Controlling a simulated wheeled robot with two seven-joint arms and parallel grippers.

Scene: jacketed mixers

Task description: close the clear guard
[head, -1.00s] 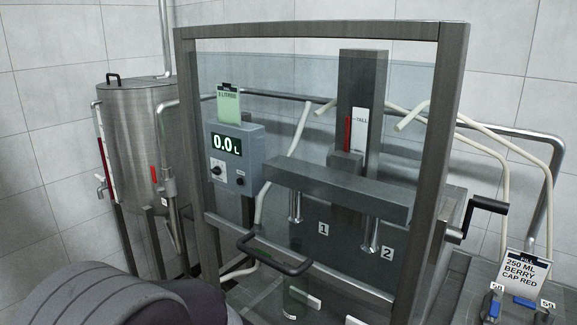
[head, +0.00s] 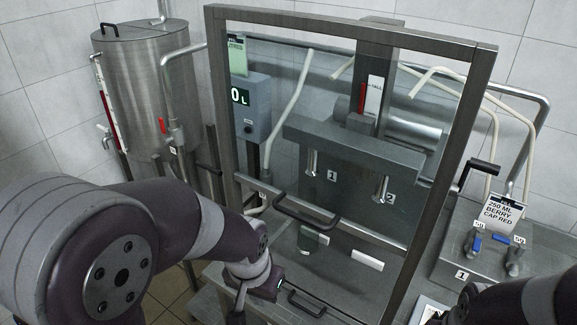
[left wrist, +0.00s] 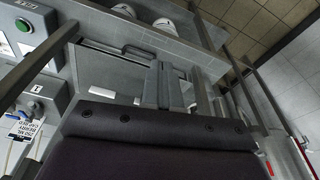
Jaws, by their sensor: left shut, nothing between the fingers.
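The clear guard (head: 270,150) is a see-through panel in a dark upright frame (head: 222,110) in front of the filling machine. Its lower bar (head: 360,233) with a black handle (head: 307,208) sits partway up the frame, just below the nozzles, with an open gap under it. My left gripper (head: 238,314) is at the bottom edge of the head view, below and left of the handle, apart from it and partly cut off. In the left wrist view its fingers (left wrist: 164,85) are together and empty. My right gripper is out of the picture.
A steel tank (head: 145,85) stands at the left. A grey display box (head: 250,110) is behind the guard. A dark crank (head: 480,177) sticks out right of the frame, above a grey box with blue-handled valves (head: 475,243). A second dark handle (head: 307,303) lies low under the guard.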

